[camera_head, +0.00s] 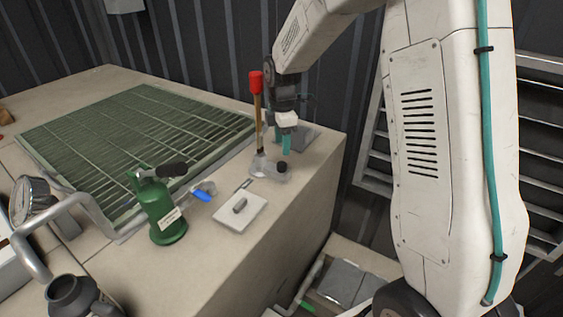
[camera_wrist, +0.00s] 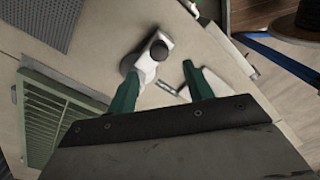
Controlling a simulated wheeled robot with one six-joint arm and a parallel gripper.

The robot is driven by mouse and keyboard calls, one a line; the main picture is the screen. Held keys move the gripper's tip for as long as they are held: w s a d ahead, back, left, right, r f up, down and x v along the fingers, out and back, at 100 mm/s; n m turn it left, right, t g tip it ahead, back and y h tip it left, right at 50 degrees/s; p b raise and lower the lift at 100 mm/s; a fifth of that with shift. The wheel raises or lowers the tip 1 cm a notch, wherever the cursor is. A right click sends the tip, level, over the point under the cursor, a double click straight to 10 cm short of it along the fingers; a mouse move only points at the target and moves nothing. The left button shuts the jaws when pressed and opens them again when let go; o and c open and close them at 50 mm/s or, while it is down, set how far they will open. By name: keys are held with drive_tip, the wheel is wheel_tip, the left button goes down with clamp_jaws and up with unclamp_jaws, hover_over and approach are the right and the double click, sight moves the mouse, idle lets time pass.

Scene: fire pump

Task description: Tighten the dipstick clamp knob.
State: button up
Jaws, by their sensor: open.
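The dipstick has a red grip (camera_head: 256,82) and a thin brown stem standing nearly upright in a pale clamp (camera_head: 266,172) on the beige top, near its right edge. The black clamp knob (camera_head: 282,168) sits on the clamp's right side. In the wrist view the round dark knob (camera_wrist: 160,49) lies on the pale clamp body (camera_wrist: 146,67), beyond the fingertips. My gripper (camera_head: 287,145) is above the knob, with teal fingers pointing down. In the wrist view its fingers (camera_wrist: 160,78) are apart with nothing held between them. The dipstick is not clear in the wrist view.
A green canister (camera_head: 160,208) with a black handle and a blue lever (camera_head: 203,191) stand left of the clamp. A small plate with a grey latch (camera_head: 240,212) lies in front. A green grating (camera_head: 130,140) fills the back left. The top drops off at right.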

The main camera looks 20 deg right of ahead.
sight(282, 164)
drive_tip(key=shift+f+n, duration=0.25)
drive_tip(key=shift+n, duration=0.25)
wheel_tip(282, 164, down, 7)
drive_tip(key=shift+f, duration=0.2)
drive_tip(key=c, duration=1)
